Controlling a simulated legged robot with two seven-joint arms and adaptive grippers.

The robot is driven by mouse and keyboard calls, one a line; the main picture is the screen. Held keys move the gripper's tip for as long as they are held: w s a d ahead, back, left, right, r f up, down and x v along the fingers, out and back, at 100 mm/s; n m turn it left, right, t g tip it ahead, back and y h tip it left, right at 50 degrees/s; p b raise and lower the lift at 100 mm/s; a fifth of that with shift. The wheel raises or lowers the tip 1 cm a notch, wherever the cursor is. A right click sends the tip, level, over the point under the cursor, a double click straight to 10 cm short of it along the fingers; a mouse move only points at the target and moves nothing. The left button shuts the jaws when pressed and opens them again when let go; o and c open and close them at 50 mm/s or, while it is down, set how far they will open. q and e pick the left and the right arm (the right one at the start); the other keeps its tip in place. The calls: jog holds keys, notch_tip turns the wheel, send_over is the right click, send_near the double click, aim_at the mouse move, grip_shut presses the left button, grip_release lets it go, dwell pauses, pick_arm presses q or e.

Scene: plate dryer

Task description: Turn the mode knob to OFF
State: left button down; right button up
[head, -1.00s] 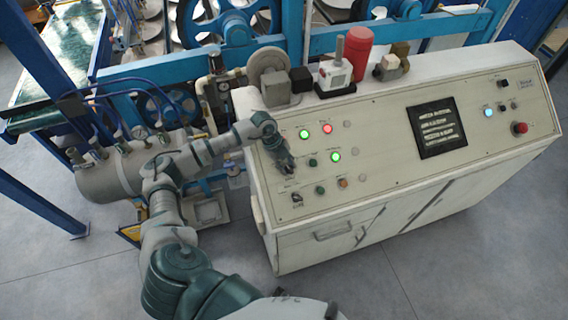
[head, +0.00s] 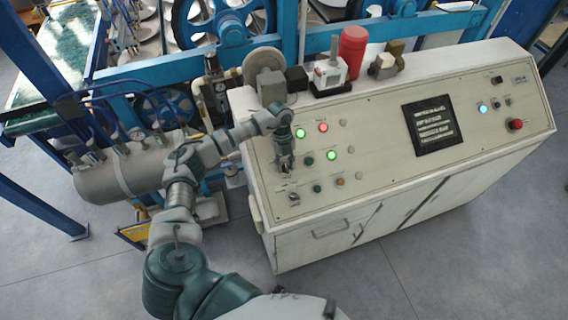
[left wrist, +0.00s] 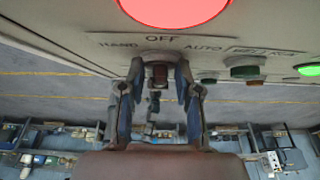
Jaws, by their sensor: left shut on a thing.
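The mode knob (left wrist: 159,75) is small and dark, set low on the panel under the printed words HAND, OFF and AUTO. My left gripper (left wrist: 158,84) has one finger on each side of it and is shut on it. The knob's grip looks roughly upright below the OFF label, but its exact angle is partly hidden by the fingers. In the head view my left gripper (head: 287,174) points down at the lower left of the panel, where the knob (head: 294,197) is small and hard to make out. My right gripper is not in view.
The cream control cabinet (head: 380,165) carries lit green and red lamps, a dark display (head: 432,125) and a red button (head: 515,124). A red cylinder (head: 353,48) stands on its top. A grey tank (head: 130,170) and blue frame lie left. Floor in front is clear.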

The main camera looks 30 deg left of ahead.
pick_arm(q)
jog(key=shift+s+d+f, duration=0.2)
jog(key=shift+s+f, duration=0.05)
jog(key=shift+f, duration=0.05)
jog(key=c, duration=1.2)
grip_release()
jog(key=shift+o, duration=0.2)
jog(key=shift+w+r, duration=0.1)
jog(key=shift+d+r, duration=0.1)
jog(key=shift+r, duration=0.1)
jog(key=shift+w+r, duration=0.15)
jog(key=shift+r, duration=0.2)
jog(key=v, duration=1.1)
